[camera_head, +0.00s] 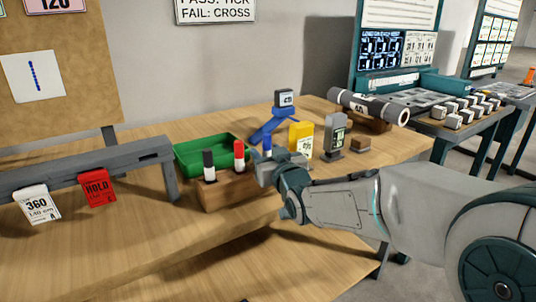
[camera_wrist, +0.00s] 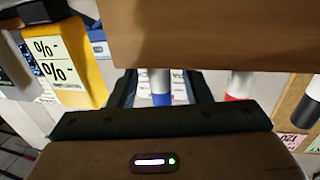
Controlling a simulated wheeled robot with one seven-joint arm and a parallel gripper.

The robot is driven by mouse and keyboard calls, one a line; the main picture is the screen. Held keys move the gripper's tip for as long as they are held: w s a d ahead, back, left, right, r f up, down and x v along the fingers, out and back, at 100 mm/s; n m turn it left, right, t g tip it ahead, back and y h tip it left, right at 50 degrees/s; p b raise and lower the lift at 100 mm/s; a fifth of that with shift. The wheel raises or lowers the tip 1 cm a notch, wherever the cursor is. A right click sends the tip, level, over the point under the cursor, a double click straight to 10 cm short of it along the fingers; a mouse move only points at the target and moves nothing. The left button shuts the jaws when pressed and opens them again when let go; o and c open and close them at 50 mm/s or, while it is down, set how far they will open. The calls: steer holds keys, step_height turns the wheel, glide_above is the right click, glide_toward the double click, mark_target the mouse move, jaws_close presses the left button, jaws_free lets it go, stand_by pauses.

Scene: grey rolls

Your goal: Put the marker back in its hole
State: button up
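The wooden marker block (camera_head: 228,193) stands on the table. A black-capped marker (camera_head: 209,164) and a red-capped marker (camera_head: 239,153) stand upright in it. A blue-capped marker (camera_head: 267,144) is upright in line with them at the block's right end. In the wrist view, the blue-capped marker (camera_wrist: 161,88) shows between the fingers of my gripper (camera_wrist: 161,82), with gaps on both sides, and it meets the block's edge (camera_wrist: 215,60). My gripper looks open around it. The block hides its lower end, so I cannot see how deep it sits.
A green tray (camera_head: 207,156) lies behind the block. A yellow box (camera_head: 300,139), a grey device (camera_head: 334,137) and a blue stand (camera_head: 273,127) are behind my gripper. A grey roll (camera_head: 369,106) lies at the back right. A grey rail (camera_head: 85,166) is at left; the front table is clear.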

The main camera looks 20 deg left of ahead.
steer(key=shift+s, duration=0.1)
steer(key=p+v, duration=0.2)
steer(key=v, duration=1.1)
steer(key=shift+s+d, duration=0.2)
steer(key=shift+d, duration=0.05)
steer(key=s+d+r+m+g+h+p, duration=0.1)
steer(key=d+r+m+g+h+p, duration=0.15)
steer(key=d+h+p, duration=0.45)
steer(key=s+d+r+m+g+h+p, duration=0.1)
steer(key=d+r+m+g+h+p, duration=0.2)
steer(key=d+p, duration=0.65)
steer(key=s+d+r+m+g+p, duration=0.1)
steer(key=s+d+r+g+p, duration=0.2)
steer(key=s+d+p, duration=0.1)
steer(key=s+d+r+m+g+h+p, duration=0.1)
steer(key=s+d+r+g+p, duration=0.2)
steer(key=s, duration=0.6)
steer(key=d+r+p, duration=0.1)
steer(key=d+p, duration=0.1)
steer(key=p, duration=0.1)
steer(key=shift+s+r, duration=0.2)
steer(key=shift+r, duration=0.05)
